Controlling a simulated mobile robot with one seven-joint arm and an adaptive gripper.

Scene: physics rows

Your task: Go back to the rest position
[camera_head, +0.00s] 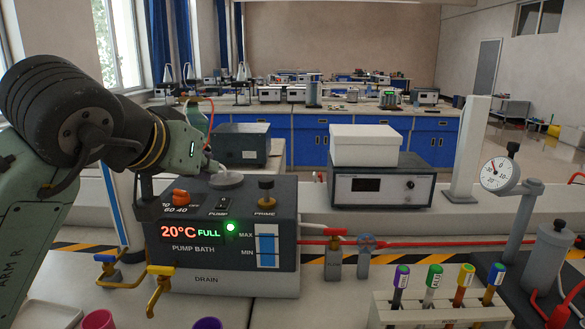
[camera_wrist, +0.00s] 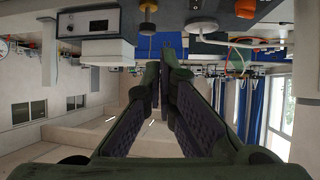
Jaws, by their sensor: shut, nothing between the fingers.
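My arm (camera_head: 60,110) enters the head view from the left. Its green end reaches over the back left of the pump bath (camera_head: 187,257), and the fingers cannot be made out clearly there. In the wrist view my gripper (camera_wrist: 160,72) shows two dark green fingers with ridged pads. Their tips come together with nothing held between them. The wrist picture is upside down, with the benches along its top and the ceiling below.
The pump bath display reads 20°C and FULL, with a green light lit. A grey instrument (camera_head: 378,190) carries a white box (camera_head: 365,146). A tube rack (camera_head: 440,312) with several capped tubes and a pressure gauge (camera_head: 500,174) stand at right. A red pipe (camera_head: 440,243) crosses the bench.

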